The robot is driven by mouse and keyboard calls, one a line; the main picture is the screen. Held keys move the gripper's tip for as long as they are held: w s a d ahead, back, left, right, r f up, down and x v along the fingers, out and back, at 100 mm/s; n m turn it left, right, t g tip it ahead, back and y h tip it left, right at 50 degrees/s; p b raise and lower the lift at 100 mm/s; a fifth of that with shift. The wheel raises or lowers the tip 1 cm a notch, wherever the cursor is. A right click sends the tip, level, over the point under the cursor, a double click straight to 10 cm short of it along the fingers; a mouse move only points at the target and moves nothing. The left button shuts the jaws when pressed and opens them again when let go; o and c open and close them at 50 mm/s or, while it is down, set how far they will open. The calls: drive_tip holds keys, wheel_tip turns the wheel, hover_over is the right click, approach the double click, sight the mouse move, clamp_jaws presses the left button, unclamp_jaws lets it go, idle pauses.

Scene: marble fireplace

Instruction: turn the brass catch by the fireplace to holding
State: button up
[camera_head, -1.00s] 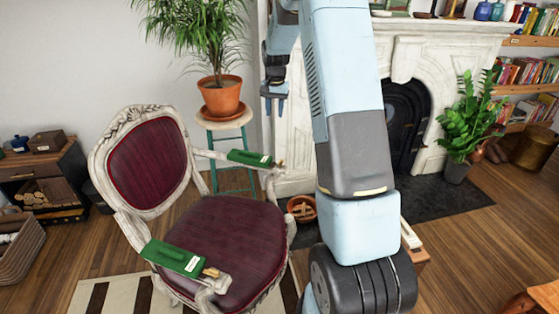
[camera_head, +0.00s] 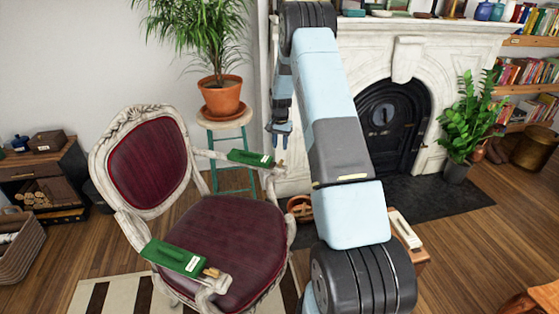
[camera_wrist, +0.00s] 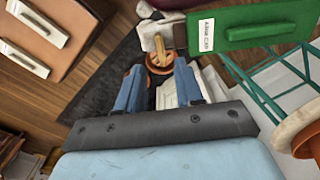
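A green labelled plate (camera_head: 251,158) lies on the far chair arm, on the side toward the fireplace (camera_head: 391,110). A small brass-coloured piece (camera_head: 279,163) shows at its right end. A second green plate (camera_head: 173,256) on the near arm has a similar piece (camera_head: 212,272). My gripper (camera_head: 280,128) hangs above and beyond the far arm's end. In the wrist view, my gripper (camera_wrist: 160,88) is open, fingers apart and empty, with a green plate (camera_wrist: 265,22) at upper right. A tan piece (camera_wrist: 159,46) shows ahead; I cannot tell whether it is the catch or in the bowl.
The red-cushioned chair (camera_head: 220,235) fills the front left. A teal stool (camera_head: 226,122) with a potted plant (camera_head: 220,98) stands behind it. A terracotta bowl (camera_head: 299,207) sits on the floor between chair and hearth. A leafy plant (camera_head: 467,125) stands right of the fireplace.

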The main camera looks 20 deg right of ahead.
sight(281, 162)
wheel_tip(281, 162, down, 9)
drive_tip(key=shift+r, duration=0.2)
idle(0.3)
clamp_jaws()
